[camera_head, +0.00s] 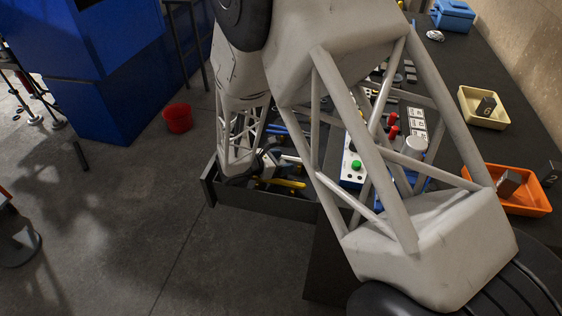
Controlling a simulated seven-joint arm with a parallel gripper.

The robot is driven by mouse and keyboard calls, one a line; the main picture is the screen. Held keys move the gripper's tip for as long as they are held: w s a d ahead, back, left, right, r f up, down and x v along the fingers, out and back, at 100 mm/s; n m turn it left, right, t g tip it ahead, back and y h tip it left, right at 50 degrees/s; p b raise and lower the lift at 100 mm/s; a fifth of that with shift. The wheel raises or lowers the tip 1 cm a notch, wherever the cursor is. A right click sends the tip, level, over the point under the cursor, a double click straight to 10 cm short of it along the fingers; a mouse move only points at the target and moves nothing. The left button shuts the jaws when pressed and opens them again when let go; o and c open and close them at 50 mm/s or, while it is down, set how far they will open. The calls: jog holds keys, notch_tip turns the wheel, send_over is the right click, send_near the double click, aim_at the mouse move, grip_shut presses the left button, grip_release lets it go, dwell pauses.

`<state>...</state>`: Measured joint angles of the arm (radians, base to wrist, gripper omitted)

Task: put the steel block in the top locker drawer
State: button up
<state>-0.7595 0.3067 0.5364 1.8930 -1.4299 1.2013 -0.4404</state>
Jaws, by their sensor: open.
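The open drawer (262,198) juts out from the dark bench and holds yellow-handled and blue-handled tools and other small items. My gripper (268,164) is low, over or just inside this drawer. It is open, but its fingers are small and partly hidden, so what lies between or under them is unclear. I cannot make out with certainty which thing is the steel block.
My arm links cover much of the bench. Behind them show a control box with a green button (356,166), red-handled items (392,133) and a white round item (413,146). A blue case (453,15) stands far back. A red bucket (177,118) stands on clear floor at left.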

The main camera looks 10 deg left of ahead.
jog(key=shift+r, duration=0.35)
jog(key=shift+s+a+r, duration=0.2)
jog(key=shift+a, duration=0.05)
jog(key=v, duration=1.1)
jog(key=shift+a, duration=0.2)
jog(key=shift+s, duration=0.1)
jog(key=s+d+r+m+g+y, duration=0.1)
jog(key=d+r+m+g, duration=0.2)
jog(key=d+r+m, duration=0.55)
jog(key=s+d+r+m+g+y, duration=0.1)
jog(key=d+r+m+g, duration=0.3)
jog(key=d+r, duration=1)
jog(key=s+d+r+m+t+y, duration=0.1)
jog(key=s+d+r+m+y, duration=0.1)
jog(key=s+d+r+m, duration=0.45)
jog(key=s+d+r+m+t+y, duration=0.1)
jog(key=s+d+r+m+y, duration=0.2)
jog(key=s+d, duration=0.5)
jog(key=s+d+r+m+t+y, duration=0.1)
jog(key=s+d+r+m+y, duration=0.1)
jog(key=s+d+r+m, duration=0.5)
notch_tip(320, 180, down, 12)
jog(key=n+g, duration=0.1)
jog(key=g, duration=0.1)
jog(key=shift+a+n+g, duration=0.25)
jog(key=shift+n+g, duration=0.15)
